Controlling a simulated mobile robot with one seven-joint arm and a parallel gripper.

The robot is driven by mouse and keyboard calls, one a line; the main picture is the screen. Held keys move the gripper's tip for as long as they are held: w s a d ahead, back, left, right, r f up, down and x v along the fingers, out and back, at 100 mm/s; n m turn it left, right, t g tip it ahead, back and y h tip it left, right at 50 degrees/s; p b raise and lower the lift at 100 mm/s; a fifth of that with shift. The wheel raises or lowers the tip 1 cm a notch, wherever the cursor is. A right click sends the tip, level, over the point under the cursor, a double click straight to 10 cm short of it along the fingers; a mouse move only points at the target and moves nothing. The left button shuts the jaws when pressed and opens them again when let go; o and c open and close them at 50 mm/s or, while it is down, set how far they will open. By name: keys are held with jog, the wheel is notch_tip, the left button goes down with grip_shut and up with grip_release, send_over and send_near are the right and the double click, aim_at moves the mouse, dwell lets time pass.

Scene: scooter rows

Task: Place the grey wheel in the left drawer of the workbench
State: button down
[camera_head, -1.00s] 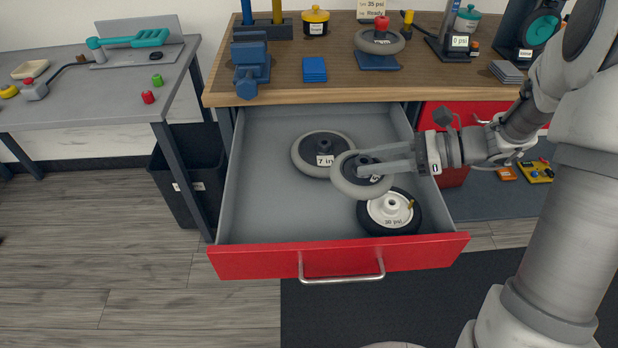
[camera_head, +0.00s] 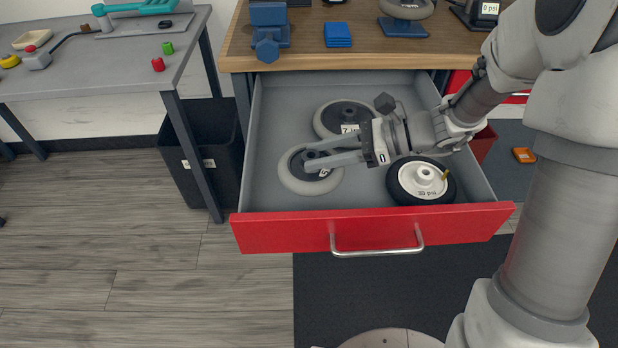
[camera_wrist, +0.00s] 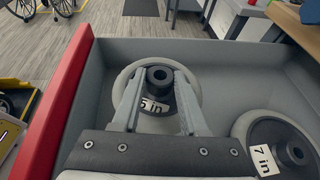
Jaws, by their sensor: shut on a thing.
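My gripper (camera_head: 333,158) reaches into the open left drawer (camera_head: 372,230) with its fingers closed on the hub of a grey wheel (camera_head: 295,182). In the wrist view the two fingers (camera_wrist: 158,88) flank the dark hub of this grey wheel (camera_wrist: 195,88), whose label reads "in" with its digit partly covered. The wheel is inside the drawer's outline at its left front; whether it touches the floor I cannot tell. A second grey-rimmed wheel labelled "7 in" (camera_head: 328,120) lies behind it, partly hidden by my arm. A black tyre with a white hub (camera_head: 420,181) lies at the right.
The workbench top (camera_head: 370,57) is above the drawer, with a blue vise (camera_head: 268,35) and blue pads (camera_head: 338,35). A dark bin (camera_head: 205,150) stands left of the drawer, by a grey table (camera_head: 100,70). Bare drawer floor shows between the held wheel and the black tyre.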

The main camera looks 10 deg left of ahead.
aim_at(307, 174)
jog(key=x, duration=0.3)
jog(key=shift+s+d+f+b, duration=0.1)
jog(key=shift+s+f+b, duration=0.15)
jog(key=shift+b, duration=0.1)
jog(key=shift+f+b, duration=0.95)
jog(key=shift+f, duration=0.95)
jog(key=shift+f, duration=0.1)
jog(key=shift+c, duration=2.2)
grip_release()
jog(key=shift+f, duration=0.1)
jog(key=p+v, duration=0.3)
jog(key=v, duration=0.7)
jog(key=shift+d+r, duration=0.25)
jog(key=shift+r, duration=0.05)
jog(key=shift+w+d+r+p, duration=0.1)
jog(key=shift+d+r+p, duration=0.15)
jog(key=shift+d, duration=0.45)
